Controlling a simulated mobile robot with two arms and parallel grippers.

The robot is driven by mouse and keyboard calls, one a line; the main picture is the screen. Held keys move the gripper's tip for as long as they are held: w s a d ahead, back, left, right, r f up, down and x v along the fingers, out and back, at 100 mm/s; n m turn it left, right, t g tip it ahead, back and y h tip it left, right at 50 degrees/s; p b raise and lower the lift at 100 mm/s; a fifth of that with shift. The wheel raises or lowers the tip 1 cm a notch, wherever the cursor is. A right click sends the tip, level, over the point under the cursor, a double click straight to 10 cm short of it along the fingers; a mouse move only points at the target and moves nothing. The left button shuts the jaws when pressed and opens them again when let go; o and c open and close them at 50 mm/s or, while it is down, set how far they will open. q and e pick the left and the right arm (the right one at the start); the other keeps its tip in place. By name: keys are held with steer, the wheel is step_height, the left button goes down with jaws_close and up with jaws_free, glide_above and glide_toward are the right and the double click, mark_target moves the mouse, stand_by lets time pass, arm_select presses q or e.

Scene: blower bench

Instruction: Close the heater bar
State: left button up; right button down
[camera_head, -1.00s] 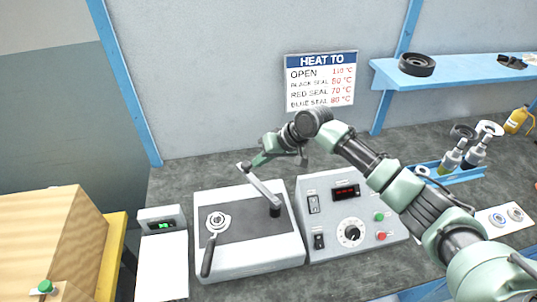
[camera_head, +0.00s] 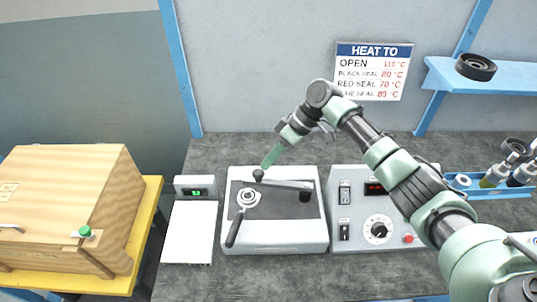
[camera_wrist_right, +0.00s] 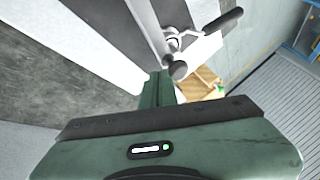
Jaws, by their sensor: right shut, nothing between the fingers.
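The heater bar (camera_head: 285,184) is a flat silver bar on a black post at the right of the white heater unit (camera_head: 276,236). It reaches left across the dark plate, nearly level in the head view, with a black knob (camera_head: 258,175) at its free end. The bar (camera_wrist_right: 150,28) and knob (camera_wrist_right: 178,70) also show in the wrist view. My right gripper (camera_head: 267,164) is shut and empty, its tips (camera_wrist_right: 160,85) right beside the knob; contact is unclear. A silver ring with a black handle (camera_head: 238,228) lies just in front of the knob. My left gripper is out of view.
A control box (camera_head: 355,215) with a dial stands right of the heater unit. A small scale with a green display (camera_head: 195,191) is on the left. A wooden box (camera_head: 70,200) sits farther left. Bare bench lies behind the unit.

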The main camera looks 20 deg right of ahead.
steer(key=shift+s+a+n+p, duration=0.3)
steer(key=shift+s+a, duration=0.2)
steer(key=shift+s, duration=0.3)
